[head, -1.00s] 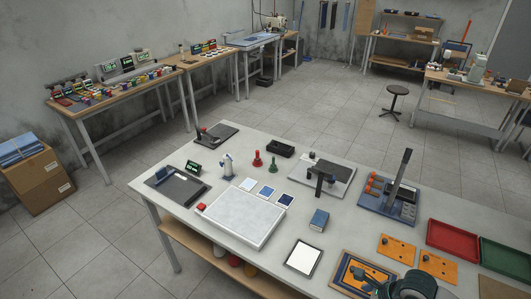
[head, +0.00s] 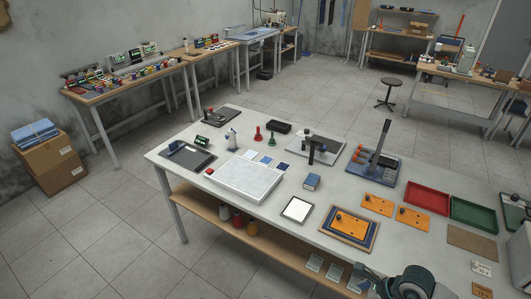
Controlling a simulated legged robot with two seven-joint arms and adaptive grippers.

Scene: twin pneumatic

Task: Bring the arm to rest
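My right arm shows at the bottom edge of the head view, right of centre, as a dark rounded link with teal trim. Its gripper (head: 372,280) lies at the lower end of the picture, in front of the near edge of the white table (head: 220,222). It is small and partly cut off, so I cannot tell whether its fingers are open or shut. No held thing can be made out. My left gripper is not in view.
Near the arm are a framed board with an orange plate (head: 350,225), two more orange plates (head: 377,204), a brown mat (head: 471,240), and red (head: 427,205) and green (head: 473,214) trays. A wooden shelf (head: 290,254) runs under the table.

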